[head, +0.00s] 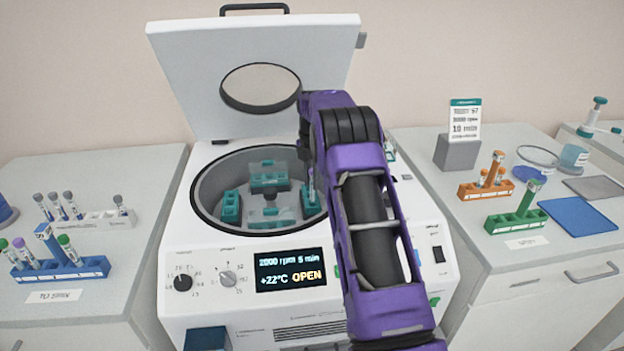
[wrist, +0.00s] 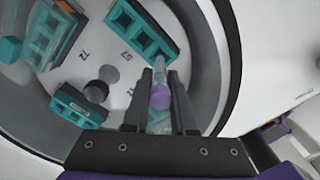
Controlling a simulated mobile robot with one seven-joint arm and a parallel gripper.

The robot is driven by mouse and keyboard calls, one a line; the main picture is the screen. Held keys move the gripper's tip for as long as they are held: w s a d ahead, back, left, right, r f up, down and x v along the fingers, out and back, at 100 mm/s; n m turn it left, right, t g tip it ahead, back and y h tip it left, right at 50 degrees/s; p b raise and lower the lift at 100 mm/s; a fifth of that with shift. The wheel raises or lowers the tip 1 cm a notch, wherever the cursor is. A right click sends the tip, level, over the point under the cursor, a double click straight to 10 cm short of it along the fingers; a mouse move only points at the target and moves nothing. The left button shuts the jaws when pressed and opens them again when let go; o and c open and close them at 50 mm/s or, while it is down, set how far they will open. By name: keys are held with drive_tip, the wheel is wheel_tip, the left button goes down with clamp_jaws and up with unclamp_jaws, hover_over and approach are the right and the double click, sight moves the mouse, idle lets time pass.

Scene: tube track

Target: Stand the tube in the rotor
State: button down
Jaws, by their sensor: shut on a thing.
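My gripper (wrist: 162,76) is shut on a clear tube with a purple cap (wrist: 160,96), inside the round bowl. In the head view the tube (head: 311,178) shows as a thin upright piece at the bowl's right side, over the right teal bucket (head: 311,206); my arm hides most of the gripper. The rotor's other teal buckets are at the left (head: 231,207), back (head: 268,180) and front (head: 268,222) of the bowl. In the wrist view a teal bucket with square holes (wrist: 142,32) lies just beyond the fingertips. I cannot tell whether the tube's lower end is in a hole.
The centrifuge (head: 195,250) has its lid (head: 200,70) raised, and its display reads OPEN. The bowl rim (wrist: 232,70) runs close to the right of my fingers. Left and right benches carry a blue rack (head: 60,268), an orange rack (head: 475,190) and a green rack (head: 512,222).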

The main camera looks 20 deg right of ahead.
sight(312, 201)
drive_tip(key=shift+f, duration=0.35)
idle(0.3)
drive_tip(key=shift+f, duration=0.45)
drive_tip(key=shift+f, duration=0.35)
drive_tip(key=shift+f+b, duration=0.6)
drive_tip(key=shift+f, duration=0.75)
drive_tip(key=c, duration=0.7)
unclamp_jaws()
drive_tip(key=shift+o, duration=0.2)
drive_tip(key=shift+r, duration=0.15)
wheel_tip(312, 201, up, 17)
drive_tip(key=shift+r+p, duration=0.1)
drive_tip(key=shift+p, duration=1)
